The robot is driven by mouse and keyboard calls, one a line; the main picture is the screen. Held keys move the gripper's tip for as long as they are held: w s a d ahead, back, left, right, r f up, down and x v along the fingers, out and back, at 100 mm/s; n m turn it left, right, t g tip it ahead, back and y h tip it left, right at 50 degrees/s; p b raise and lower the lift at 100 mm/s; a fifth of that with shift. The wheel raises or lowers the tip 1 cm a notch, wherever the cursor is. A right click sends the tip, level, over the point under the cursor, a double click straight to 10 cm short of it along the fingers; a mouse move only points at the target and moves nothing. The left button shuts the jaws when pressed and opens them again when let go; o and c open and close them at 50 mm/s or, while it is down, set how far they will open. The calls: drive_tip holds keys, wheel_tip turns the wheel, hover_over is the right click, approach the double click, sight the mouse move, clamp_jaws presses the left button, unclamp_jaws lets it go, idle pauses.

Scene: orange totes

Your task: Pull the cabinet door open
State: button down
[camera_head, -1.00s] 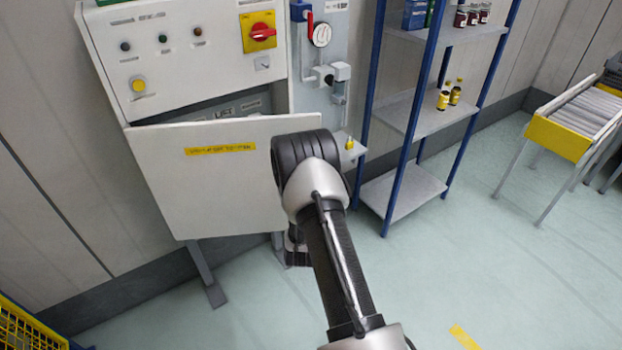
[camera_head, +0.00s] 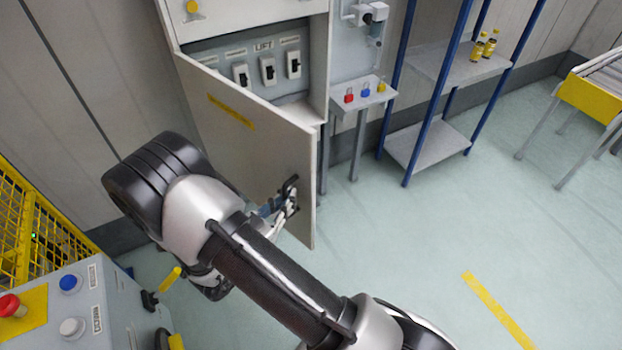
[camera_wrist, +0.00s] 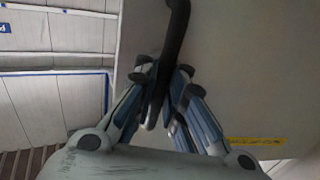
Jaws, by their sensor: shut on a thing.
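The cabinet door (camera_head: 232,135) is a pale grey panel with a yellow label strip, swung well out from the cabinet (camera_head: 316,60). In the wrist view my fingers (camera_wrist: 160,108) close around the black handle bar (camera_wrist: 176,40), with the door face (camera_wrist: 230,70) to the right. My arm hides part of the door's lower left.
A small shelf with padlocks (camera_head: 364,92) stands right of the cabinet, then a blue-framed rack (camera_head: 430,140). At lower left are a control box with buttons (camera_head: 75,310) and a yellow mesh guard (camera_head: 35,225). The floor right of the door is clear.

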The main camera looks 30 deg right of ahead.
drive_tip(key=v, duration=0.3)
drive_tip(key=w+v, duration=0.1)
drive_tip(key=v, duration=0.1)
drive_tip(key=shift+a, duration=0.25)
drive_tip(key=c, duration=1.7)
unclamp_jaws()
drive_tip(key=shift+o, duration=0.2)
drive_tip(key=v, duration=1.2)
drive_tip(key=shift+w, duration=0.15)
